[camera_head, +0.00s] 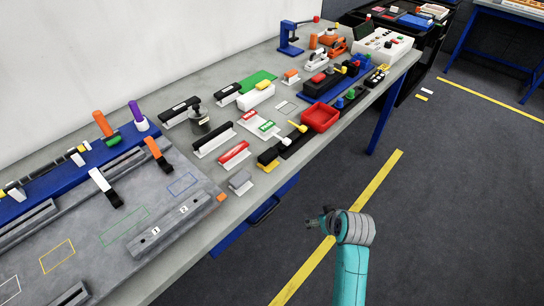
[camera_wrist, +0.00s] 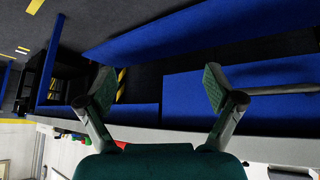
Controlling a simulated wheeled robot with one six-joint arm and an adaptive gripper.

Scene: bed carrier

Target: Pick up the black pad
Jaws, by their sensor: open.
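Several black-topped pads with white bases lie on the grey workbench (camera_head: 262,186): one at the back left (camera_head: 180,109), one farther along (camera_head: 228,92) and one in the middle (camera_head: 213,138). I cannot tell which of them is the black pad of the task. My gripper (camera_head: 316,222) is off the front side of the bench, over the floor, apart from all pads. In the wrist view my gripper (camera_wrist: 160,88) has its two green-padded fingers spread wide with nothing between them. No black pad can be made out in the wrist view.
A red tray (camera_head: 320,118), a red-topped pad (camera_head: 234,154) and a grey block (camera_head: 240,182) sit near the bench's front edge. A grey fixture board (camera_head: 120,220) fills the left. Blue bench framing (camera_wrist: 240,85) shows close by in the wrist view. The floor at right is open.

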